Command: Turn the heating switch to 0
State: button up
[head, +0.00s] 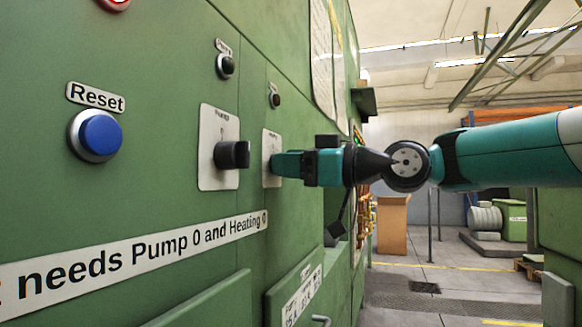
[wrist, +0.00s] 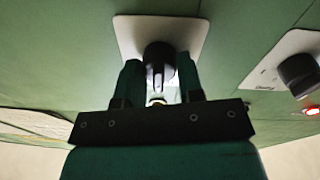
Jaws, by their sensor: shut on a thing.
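In the head view, a black rotary switch sits on a white plate (head: 271,145), the farther of two such plates on the green cabinet. I take it as the heating switch; its label is too small to read. My gripper (head: 278,164) reaches it from the right and hides its knob there. In the wrist view, the heating switch's black knob (wrist: 159,60) stands between the two fingers of my gripper (wrist: 160,78), which is shut on it. A pale mark runs roughly up and down on the knob. The position numbers cannot be read.
A second black switch (head: 232,155) sits close by on the nearer plate; it also shows at right in the wrist view (wrist: 299,75). A blue Reset button (head: 100,135) is farther left. A sign (head: 140,255) runs below. Open floor (head: 420,300) lies right.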

jog(key=shift+f, duration=0.1)
jog(key=o, duration=0.9)
